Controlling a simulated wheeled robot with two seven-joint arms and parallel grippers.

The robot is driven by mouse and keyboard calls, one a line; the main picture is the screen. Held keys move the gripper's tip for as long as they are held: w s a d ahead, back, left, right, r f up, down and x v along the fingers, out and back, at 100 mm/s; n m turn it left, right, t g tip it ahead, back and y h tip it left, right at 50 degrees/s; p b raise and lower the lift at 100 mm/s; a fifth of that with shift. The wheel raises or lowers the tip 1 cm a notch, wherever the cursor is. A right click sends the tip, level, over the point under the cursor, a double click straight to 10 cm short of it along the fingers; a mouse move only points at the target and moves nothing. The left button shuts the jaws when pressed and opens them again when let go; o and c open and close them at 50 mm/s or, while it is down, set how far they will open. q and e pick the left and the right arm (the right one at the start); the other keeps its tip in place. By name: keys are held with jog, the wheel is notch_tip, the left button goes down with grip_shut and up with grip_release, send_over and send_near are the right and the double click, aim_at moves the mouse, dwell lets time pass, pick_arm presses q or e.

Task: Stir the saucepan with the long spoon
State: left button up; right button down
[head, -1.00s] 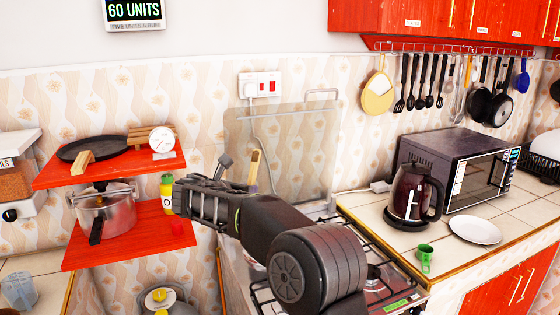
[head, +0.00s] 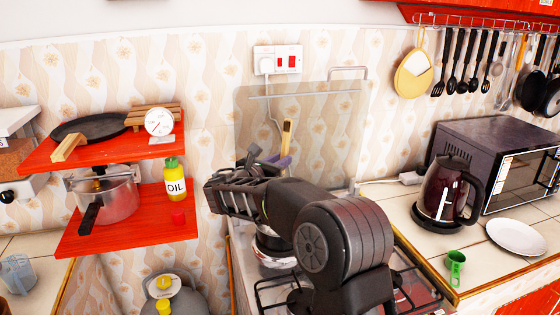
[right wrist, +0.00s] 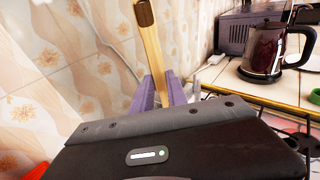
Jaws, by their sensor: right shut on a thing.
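My right gripper (head: 278,163) is shut on the long spoon (head: 287,134), whose wooden handle stands up, slightly tilted, above the purple fingers. The handle also shows in the right wrist view (right wrist: 150,48), between the fingers of the gripper (right wrist: 160,92). The spoon's lower end is hidden behind my gripper and wrist. A shiny metal saucepan (head: 270,249) stands on the stove below my right wrist, mostly hidden by the arm. I cannot tell whether the spoon's end is inside it. My left gripper is not in view.
Red shelves at left hold a pressure cooker (head: 112,199), an oil bottle (head: 175,184) and a black pan (head: 90,128). A glass panel (head: 325,125) stands behind the stove. On the right counter are a kettle (head: 447,192), a plate (head: 517,237) and a green cup (head: 455,268).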

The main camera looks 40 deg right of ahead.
notch_tip(320, 180, down, 4)
jog(key=b, duration=0.3)
jog(key=shift+f+b, duration=1.85)
jog(key=shift+f, duration=1)
jog(key=shift+d, duration=0.15)
